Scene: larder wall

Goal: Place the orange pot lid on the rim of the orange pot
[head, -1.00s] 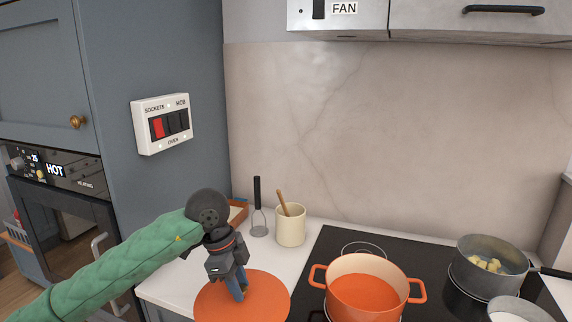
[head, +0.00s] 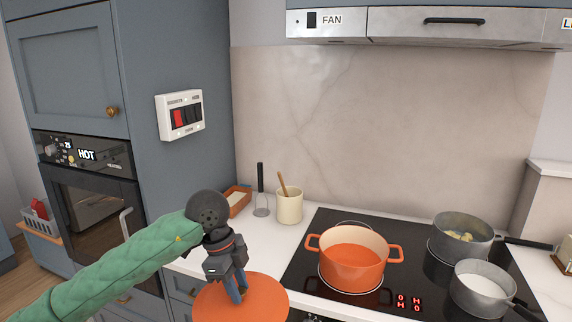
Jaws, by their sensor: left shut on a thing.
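The orange pot (head: 352,275) stands uncovered on the black hob, with two side handles, a cream inside wall and orange contents. The orange pot lid (head: 208,306) is a flat orange disc at the bottom of the head view, left of the pot and apart from it. My left gripper (head: 238,294) points down at the lid's middle and is shut on it; the fingers hide the part they grip. The lid overlaps the counter's front edge in the picture. My right gripper is not in view.
A grey pan with pale pieces (head: 462,248) and a grey pan of white liquid (head: 483,300) stand right of the pot. A cream utensil crock (head: 289,207), a masher (head: 261,190) and a terracotta dish (head: 237,203) stand at the back left. The hob (head: 330,222) shows red H marks.

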